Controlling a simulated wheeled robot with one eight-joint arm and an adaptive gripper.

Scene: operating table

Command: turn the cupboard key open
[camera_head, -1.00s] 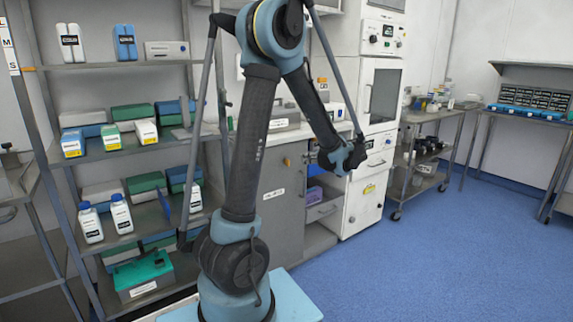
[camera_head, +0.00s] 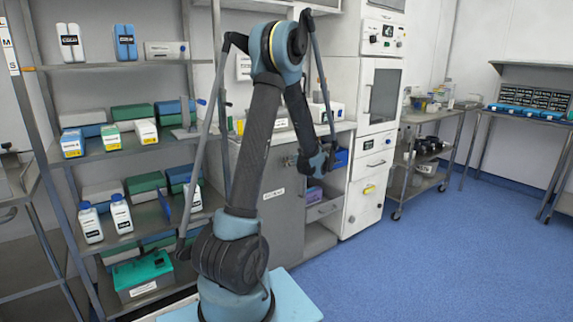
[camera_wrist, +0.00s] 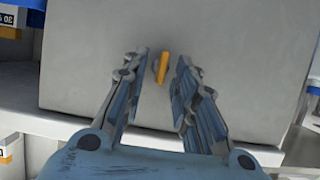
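The cupboard (camera_head: 282,205) is a grey cabinet with a flat door, behind my arm in the head view. Its door also fills the wrist view (camera_wrist: 235,75). The small orange key (camera_wrist: 163,68) stands upright in a round lock on that door. My gripper (camera_wrist: 161,58) is open and faces the door, with one finger on each side of the key in the picture. Gaps show between the key and both fingers; I cannot tell how deep the key sits between them. In the head view my gripper (camera_head: 291,161) is small, in front of the door, and the key is hidden.
A shelf rack (camera_head: 95,160) with boxes and bottles stands left of my arm. Right of the cupboard are open shelves with a drawer (camera_head: 322,210) and a tall white unit (camera_head: 372,165). The blue floor (camera_head: 430,260) at the right is clear.

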